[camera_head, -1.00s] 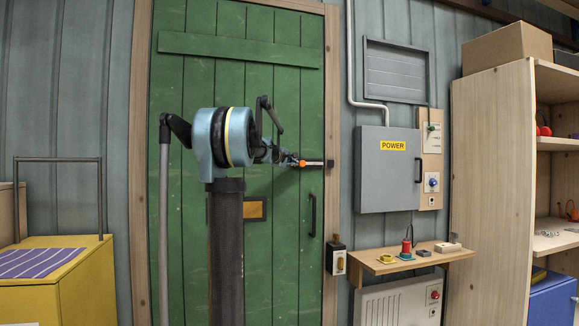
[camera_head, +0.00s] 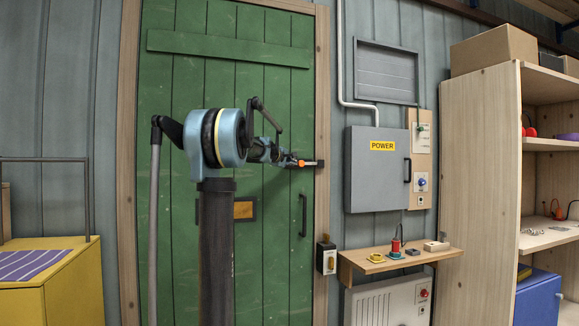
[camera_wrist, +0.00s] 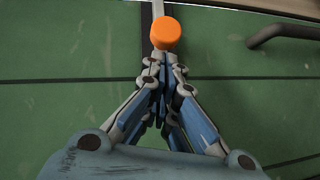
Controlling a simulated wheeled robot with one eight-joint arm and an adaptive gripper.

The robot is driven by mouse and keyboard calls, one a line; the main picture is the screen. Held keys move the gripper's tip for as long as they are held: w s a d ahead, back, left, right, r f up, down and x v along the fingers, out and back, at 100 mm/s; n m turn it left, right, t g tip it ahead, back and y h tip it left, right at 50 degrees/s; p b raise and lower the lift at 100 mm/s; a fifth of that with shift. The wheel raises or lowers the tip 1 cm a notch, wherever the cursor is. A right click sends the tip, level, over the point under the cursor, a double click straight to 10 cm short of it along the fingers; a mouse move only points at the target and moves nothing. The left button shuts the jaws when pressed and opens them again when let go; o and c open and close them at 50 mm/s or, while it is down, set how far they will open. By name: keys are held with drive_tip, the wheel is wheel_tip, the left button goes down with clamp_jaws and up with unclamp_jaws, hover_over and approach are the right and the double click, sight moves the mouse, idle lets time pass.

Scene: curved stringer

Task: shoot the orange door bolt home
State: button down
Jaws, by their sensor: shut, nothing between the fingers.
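The orange door bolt (camera_head: 307,163) sits at the right edge of the green door (camera_head: 270,120), next to a dark keeper (camera_head: 319,163) on the wooden frame. Its round orange knob (camera_wrist: 165,33) shows in the wrist view at the top middle. My gripper (camera_head: 293,162) is at the bolt's left end. In the wrist view my gripper (camera_wrist: 163,55) is shut and empty, its fingertips right against or just behind the knob. I cannot tell contact for certain. The bolt's tip and the keeper's inside are hidden.
A black door handle (camera_head: 304,215) is below the bolt. Right of the frame are a grey POWER box (camera_head: 375,185) and a small wooden shelf (camera_head: 400,258) with small items. A yellow cabinet (camera_head: 60,290) stands at the left.

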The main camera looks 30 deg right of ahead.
drive_tip(key=w+a+v, duration=0.1)
drive_tip(key=w+v, duration=0.1)
drive_tip(key=v, duration=1)
drive_tip(key=shift+r, duration=0.2)
drive_tip(key=shift+a, duration=0.1)
drive_tip(key=s+a+f+m+g+y, duration=0.1)
drive_tip(key=s+a+f+y, duration=0.3)
drive_tip(key=s+a+f, duration=0.8)
drive_tip(key=s+a+f+m+g+y, duration=0.1)
drive_tip(key=s+a+f+g+y, duration=0.2)
drive_tip(key=s+a+f, duration=1)
drive_tip(key=s+a+f+m+g+y, duration=0.2)
drive_tip(key=s+a+f+y, duration=0.4)
drive_tip(key=s+a+f, duration=0.6)
drive_tip(key=a+f, duration=0.3)
drive_tip(key=f, duration=0.5)
drive_tip(key=a+f, duration=0.4)
drive_tip(key=f, duration=0.4)
drive_tip(key=shift+s+a+y, duration=0.15)
drive_tip(key=shift+a+y, duration=0.1)
drive_tip(key=shift+y, duration=0.15)
drive_tip(key=shift+s, duration=0.1)
